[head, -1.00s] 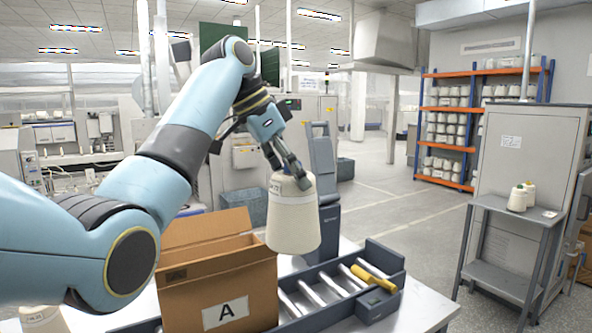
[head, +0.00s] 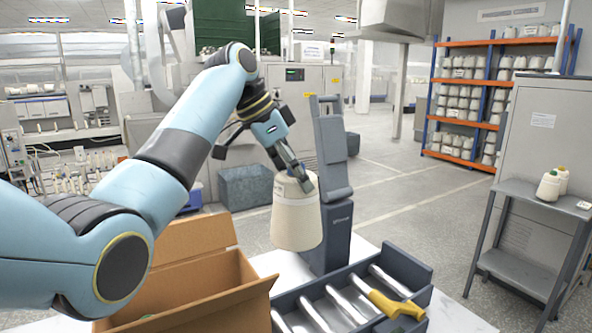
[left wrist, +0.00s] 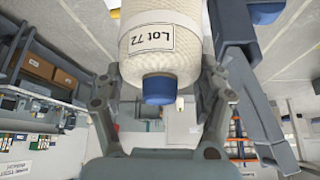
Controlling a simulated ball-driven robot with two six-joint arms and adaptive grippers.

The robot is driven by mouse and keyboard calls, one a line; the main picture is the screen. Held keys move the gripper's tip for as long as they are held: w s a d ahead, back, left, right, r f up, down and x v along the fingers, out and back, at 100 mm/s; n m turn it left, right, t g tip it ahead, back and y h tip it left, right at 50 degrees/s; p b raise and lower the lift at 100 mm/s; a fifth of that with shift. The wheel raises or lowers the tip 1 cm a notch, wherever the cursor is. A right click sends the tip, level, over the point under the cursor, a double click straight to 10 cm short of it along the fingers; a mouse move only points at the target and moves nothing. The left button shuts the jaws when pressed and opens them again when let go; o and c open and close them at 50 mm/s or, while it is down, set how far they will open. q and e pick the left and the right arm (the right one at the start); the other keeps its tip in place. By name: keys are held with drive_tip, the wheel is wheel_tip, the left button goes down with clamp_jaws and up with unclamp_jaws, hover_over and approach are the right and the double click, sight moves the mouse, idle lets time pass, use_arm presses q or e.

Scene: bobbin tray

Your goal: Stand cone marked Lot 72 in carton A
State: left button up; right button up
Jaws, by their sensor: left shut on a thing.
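My left gripper (head: 303,186) is shut on a cream yarn cone (head: 297,222), gripping its narrow top and holding it in the air. In the left wrist view the cone (left wrist: 150,22) carries a "Lot 72" label and has a blue tip (left wrist: 158,89) between my fingers. The open brown carton (head: 188,252) is at the lower left in the head view; in the picture the cone is above and right of it, apart from it. The carton's marked front is out of frame now; an "A" shows there earlier. My right gripper is not in view.
A dark grey tray (head: 420,273) with silver rods and a yellow tool (head: 397,304) lies right of the carton. A grey upright device (head: 332,160) stands behind the cone.

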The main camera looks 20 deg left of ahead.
sight(276, 195)
use_arm(q)
drive_tip(key=shift+s+a+f, duration=0.1)
drive_tip(key=shift+a+f, duration=0.15)
drive_tip(key=shift+f, duration=0.05)
drive_tip(key=shift+s+a, duration=0.25)
drive_tip(key=s+a, duration=0.3)
drive_tip(key=shift+s+f, duration=0.1)
drive_tip(key=shift+s, duration=0.15)
drive_tip(key=s+a, duration=0.7)
drive_tip(key=s, duration=0.1)
wheel_tip(276, 195, down, 22)
drive_tip(key=b, duration=0.8)
drive_tip(key=shift+s+f, duration=0.2)
drive_tip(key=shift+s, duration=0.05)
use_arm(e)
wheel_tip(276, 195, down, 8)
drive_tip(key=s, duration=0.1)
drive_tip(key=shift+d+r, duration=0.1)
